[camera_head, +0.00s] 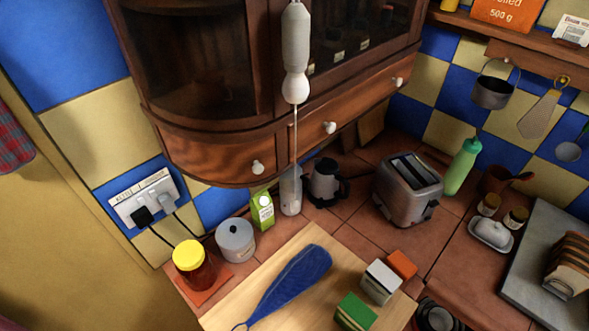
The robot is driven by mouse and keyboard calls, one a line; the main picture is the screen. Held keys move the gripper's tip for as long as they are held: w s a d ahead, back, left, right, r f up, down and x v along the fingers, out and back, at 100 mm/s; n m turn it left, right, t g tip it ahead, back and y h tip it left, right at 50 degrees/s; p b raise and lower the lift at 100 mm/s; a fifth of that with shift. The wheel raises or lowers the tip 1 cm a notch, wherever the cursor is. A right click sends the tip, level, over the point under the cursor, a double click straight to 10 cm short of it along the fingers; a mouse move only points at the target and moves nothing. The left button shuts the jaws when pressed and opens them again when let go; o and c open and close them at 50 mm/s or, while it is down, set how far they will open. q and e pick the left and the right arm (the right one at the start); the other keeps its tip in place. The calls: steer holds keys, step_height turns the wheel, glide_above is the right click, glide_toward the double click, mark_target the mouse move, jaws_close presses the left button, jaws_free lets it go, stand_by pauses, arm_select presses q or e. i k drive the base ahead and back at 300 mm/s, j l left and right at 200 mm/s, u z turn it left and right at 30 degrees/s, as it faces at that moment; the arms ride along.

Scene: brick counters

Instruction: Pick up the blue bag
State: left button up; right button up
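A long dark blue item (294,276), the only bag-like blue thing in view, lies flat on the light wooden board (240,302) on the counter. It is wide and rounded at its upper right end and narrows toward the lower left, where it ends in a thin loop. Nothing touches it from above. Neither of my grippers shows in the head view.
A green box (355,312), a white box (380,281) and an orange box (402,264) stand right of the blue item. A yellow-lidded jar (194,265), white pot (236,240) and green carton (262,209) stand to its left and behind. A wooden cabinet (215,157) overhangs the back.

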mark_target(303, 271)
steer(key=l+u, duration=0.15)
steer(key=u, duration=0.35)
steer(key=i+l+u, duration=0.1)
steer(key=u, duration=0.35)
steer(key=l+u, duration=0.3)
steer(key=u, duration=0.2)
steer(key=k+l+u, duration=0.1)
steer(key=u, duration=0.4)
